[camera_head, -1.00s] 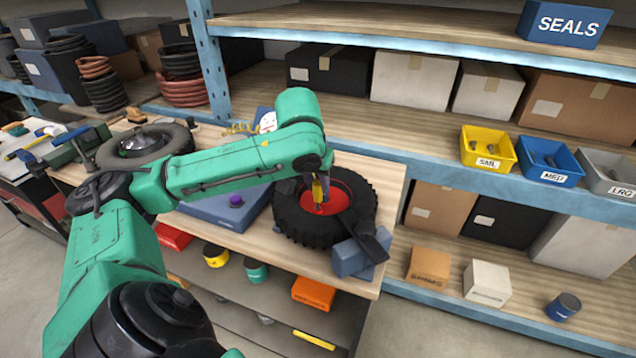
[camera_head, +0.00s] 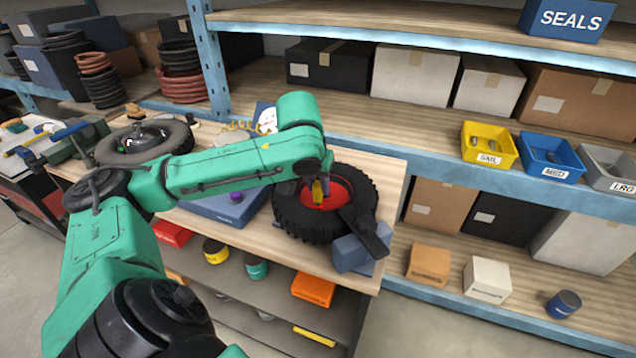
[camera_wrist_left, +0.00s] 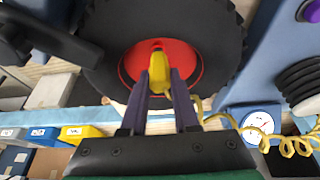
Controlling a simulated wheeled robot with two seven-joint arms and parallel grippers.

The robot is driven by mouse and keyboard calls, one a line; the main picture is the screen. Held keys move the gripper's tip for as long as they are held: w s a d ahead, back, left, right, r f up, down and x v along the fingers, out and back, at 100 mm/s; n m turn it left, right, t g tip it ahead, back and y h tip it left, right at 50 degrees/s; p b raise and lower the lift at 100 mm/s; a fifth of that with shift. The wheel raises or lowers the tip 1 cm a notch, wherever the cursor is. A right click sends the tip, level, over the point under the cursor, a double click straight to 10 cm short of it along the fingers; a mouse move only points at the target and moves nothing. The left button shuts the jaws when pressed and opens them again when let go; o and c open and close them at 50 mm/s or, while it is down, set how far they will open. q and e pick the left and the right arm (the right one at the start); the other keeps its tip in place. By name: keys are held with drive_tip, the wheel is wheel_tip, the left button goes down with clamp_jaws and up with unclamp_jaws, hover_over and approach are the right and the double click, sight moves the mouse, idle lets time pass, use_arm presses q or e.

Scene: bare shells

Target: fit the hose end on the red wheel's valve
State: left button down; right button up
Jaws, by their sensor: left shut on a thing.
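The red wheel (camera_head: 347,192), a black knobbly tyre with a red hub, lies flat on the wooden bench. It fills the top of the left wrist view (camera_wrist_left: 195,67). My left gripper (camera_head: 320,188) is above the hub, its fingers pointing down. It is shut on the yellow hose end (camera_wrist_left: 159,75), which lies between the two fingers in the left wrist view. The hose end's tip is over the red hub near its middle. The valve is hidden behind it, and I cannot tell whether they touch. My right gripper is not in view.
A blue block (camera_head: 352,254) and a black bar (camera_head: 366,232) are at the wheel's near right side. Another tyre (camera_head: 145,142) lies at the bench's left. Shelves with boxes stand behind.

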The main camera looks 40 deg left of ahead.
use_arm(q)
drive_tip(key=shift+f, duration=0.3)
idle(0.4)
unclamp_jaws()
idle(0.4)
drive_tip(key=shift+r, duration=0.1)
idle(0.3)
drive_tip(key=shift+r+p, duration=5)
drive_tip(key=shift+p, duration=0.85)
drive_tip(key=shift+f, duration=0.1)
